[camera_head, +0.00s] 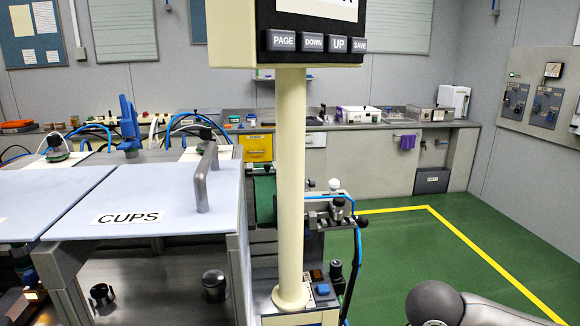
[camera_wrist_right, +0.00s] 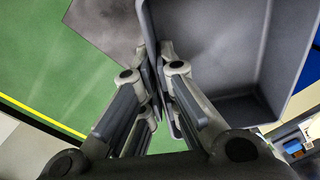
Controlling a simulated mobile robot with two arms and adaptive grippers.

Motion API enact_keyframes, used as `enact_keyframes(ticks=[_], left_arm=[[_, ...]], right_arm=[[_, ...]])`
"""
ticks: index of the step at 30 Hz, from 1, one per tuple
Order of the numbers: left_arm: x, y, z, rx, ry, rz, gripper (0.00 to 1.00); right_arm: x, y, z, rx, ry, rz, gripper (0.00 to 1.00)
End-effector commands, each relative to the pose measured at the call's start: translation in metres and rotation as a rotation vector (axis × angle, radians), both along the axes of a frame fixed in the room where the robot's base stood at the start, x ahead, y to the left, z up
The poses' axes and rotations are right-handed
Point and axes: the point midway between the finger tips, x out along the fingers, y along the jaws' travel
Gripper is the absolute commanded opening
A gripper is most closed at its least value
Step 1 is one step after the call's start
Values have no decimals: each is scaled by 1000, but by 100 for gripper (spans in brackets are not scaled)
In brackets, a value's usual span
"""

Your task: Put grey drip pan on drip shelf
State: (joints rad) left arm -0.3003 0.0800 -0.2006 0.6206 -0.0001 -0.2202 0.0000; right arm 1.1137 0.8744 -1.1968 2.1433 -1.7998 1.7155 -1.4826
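A grey open pan (camera_wrist_right: 215,45) with raised walls fills the upper right of the right wrist view. My right gripper (camera_wrist_right: 160,62) has its fingers close together on either side of the pan's near-left wall and grips it there. The pan is not seen in the head view, where only a rounded grey part of my right arm shows at the bottom right. My left gripper is in neither view. I cannot pick out a drip shelf for certain.
A bench with a CUPS cover (camera_head: 150,195) stands at the left. A cream post (camera_head: 291,180) carries a button panel (camera_head: 315,43). A counter (camera_head: 350,127) with trays runs along the back wall. Green floor (camera_head: 400,250) is clear at the right.

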Motion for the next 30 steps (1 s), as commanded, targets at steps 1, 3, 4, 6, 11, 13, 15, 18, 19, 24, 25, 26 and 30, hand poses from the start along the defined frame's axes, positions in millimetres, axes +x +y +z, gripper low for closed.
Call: enact_keyframes(ticks=[1, 3, 4, 6, 11, 13, 15, 18, 19, 24, 25, 26, 30], left_arm=[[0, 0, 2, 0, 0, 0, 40], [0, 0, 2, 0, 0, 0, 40], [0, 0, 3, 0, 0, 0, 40], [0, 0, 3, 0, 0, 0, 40], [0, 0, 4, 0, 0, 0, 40], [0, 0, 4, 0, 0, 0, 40], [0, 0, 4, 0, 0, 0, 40], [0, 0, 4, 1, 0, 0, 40], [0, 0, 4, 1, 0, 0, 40], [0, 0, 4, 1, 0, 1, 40], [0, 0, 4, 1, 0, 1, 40], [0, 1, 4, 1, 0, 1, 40], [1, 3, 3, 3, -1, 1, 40]], right_arm=[[-4, -1, 5, -4, -4, 68, 0], [-9, -2, 10, -8, -5, 165, 0], [-12, -3, 12, -9, -6, 204, 0], [-16, -4, 16, -13, -5, 285, 0], [-24, -6, 21, -18, -5, 411, 0], [-26, -6, 22, -20, -4, 442, 0], [-27, -6, 23, -19, -4, 460, 0], [-28, -6, 22, -20, -2, 467, 0], [-27, -6, 23, -19, -4, 467, 0], [-27, -7, 23, -21, -5, 465, 0], [-27, -7, 23, -21, -5, 465, 0], [-27, -7, 23, -21, -5, 464, 0], [-26, -6, 21, -20, -5, 464, 0]])
